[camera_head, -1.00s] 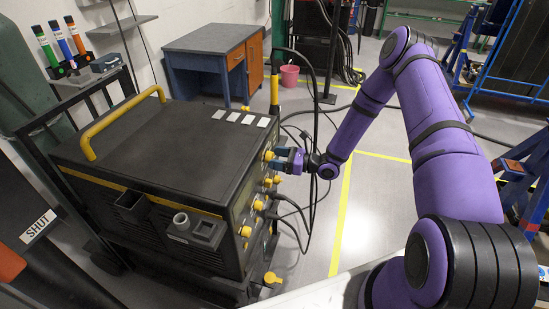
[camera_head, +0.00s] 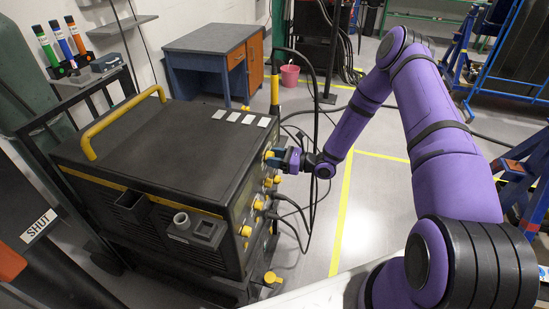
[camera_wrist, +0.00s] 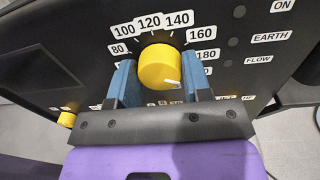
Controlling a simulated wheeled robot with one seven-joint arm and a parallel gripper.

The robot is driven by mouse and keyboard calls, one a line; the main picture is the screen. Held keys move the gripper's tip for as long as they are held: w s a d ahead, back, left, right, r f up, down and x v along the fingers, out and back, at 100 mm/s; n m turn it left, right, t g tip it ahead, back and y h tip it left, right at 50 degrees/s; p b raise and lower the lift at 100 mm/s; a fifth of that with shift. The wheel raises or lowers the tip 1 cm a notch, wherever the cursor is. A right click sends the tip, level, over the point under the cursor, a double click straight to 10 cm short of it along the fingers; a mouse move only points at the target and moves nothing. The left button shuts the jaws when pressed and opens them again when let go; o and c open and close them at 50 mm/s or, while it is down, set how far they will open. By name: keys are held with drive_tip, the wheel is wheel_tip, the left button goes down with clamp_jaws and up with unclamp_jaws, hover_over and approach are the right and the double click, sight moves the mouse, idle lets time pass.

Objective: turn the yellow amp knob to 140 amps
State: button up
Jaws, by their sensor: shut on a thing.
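The yellow amp knob (camera_wrist: 160,66) sits on the dark front panel of the welding machine (camera_head: 170,140). Printed labels from 80 to 180 arc around it in the wrist view, with 140 (camera_wrist: 179,18) above and slightly right of it. A short white mark on the knob's face lies at its lower right, pointing away from the 140 label and below the 180 label. My gripper (camera_wrist: 159,76) is shut on the knob, one blue finger on each side. In the head view my gripper (camera_head: 279,159) is at the panel's upper part and mostly hides the knob.
Several other yellow knobs and plugged cables (camera_head: 288,198) are on the panel below my gripper. Another yellow knob (camera_wrist: 67,119) shows at the left in the wrist view. Floor right of the machine is clear, with a yellow line (camera_head: 341,210).

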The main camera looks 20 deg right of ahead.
drive_tip(key=shift+s+a+n+t+h, duration=0.1)
drive_tip(key=shift+n+h, duration=0.1)
drive_tip(key=shift+n, duration=2.55)
drive_tip(key=shift+s+d+n+t+h, duration=0.1)
drive_tip(key=shift+n+h, duration=0.1)
drive_tip(key=shift+n, duration=2.6)
drive_tip(key=shift+s+a+n+t+h, duration=0.1)
drive_tip(key=shift+n+h, duration=0.1)
drive_tip(key=shift+n, duration=2.55)
drive_tip(key=shift+f, duration=0.1)
drive_tip(key=o, duration=0.9)
drive_tip(key=v, duration=1)
drive_tip(key=shift+s+d, duration=0.15)
drive_tip(key=shift+d, duration=0.15)
